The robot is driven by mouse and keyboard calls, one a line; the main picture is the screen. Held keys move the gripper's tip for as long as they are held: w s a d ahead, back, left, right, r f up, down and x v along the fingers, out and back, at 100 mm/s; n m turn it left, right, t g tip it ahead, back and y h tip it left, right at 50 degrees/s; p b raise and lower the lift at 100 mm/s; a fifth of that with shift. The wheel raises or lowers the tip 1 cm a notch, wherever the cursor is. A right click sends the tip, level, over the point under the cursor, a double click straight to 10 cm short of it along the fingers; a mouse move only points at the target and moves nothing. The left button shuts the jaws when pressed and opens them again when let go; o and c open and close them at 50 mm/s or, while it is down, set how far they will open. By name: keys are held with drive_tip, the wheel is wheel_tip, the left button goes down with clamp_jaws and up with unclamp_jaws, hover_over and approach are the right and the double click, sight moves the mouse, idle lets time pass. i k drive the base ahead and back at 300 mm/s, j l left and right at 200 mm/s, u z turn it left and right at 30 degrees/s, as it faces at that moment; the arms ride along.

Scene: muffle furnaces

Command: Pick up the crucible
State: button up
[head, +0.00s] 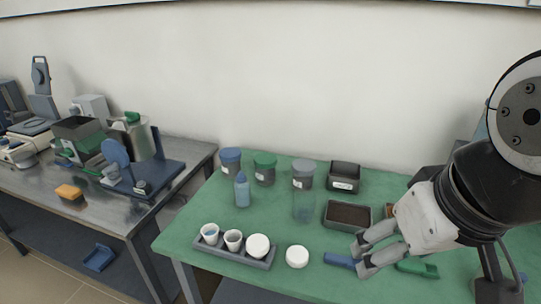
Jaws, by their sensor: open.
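Another white round item (297,257), like a lidded crucible or a lid, stands on the table just right of the rack. I cannot tell which crucible is meant. My gripper (359,259) is open and empty at the front of the table. Its fingers point left, to the right of the loose white item and apart from it.
A blue block (339,260) lies beside my fingertips and a green one (416,269) behind my gripper. Lidded jars (264,168), a blue bottle (242,190), a clear beaker (303,206) and dark trays (347,215) stand farther back. A metal bench (170,152) with equipment is left.

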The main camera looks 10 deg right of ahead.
sight(210, 232)
drive_tip(key=u, duration=0.9)
drive_tip(key=l+u, duration=0.2)
drive_tip(key=u, duration=0.2)
drive_tip(key=k+l+u, duration=0.1)
drive_tip(key=u, duration=0.25)
drive_tip(key=k+l+u, duration=0.15)
drive_tip(key=l+u, duration=0.25)
drive_tip(key=j, duration=0.1)
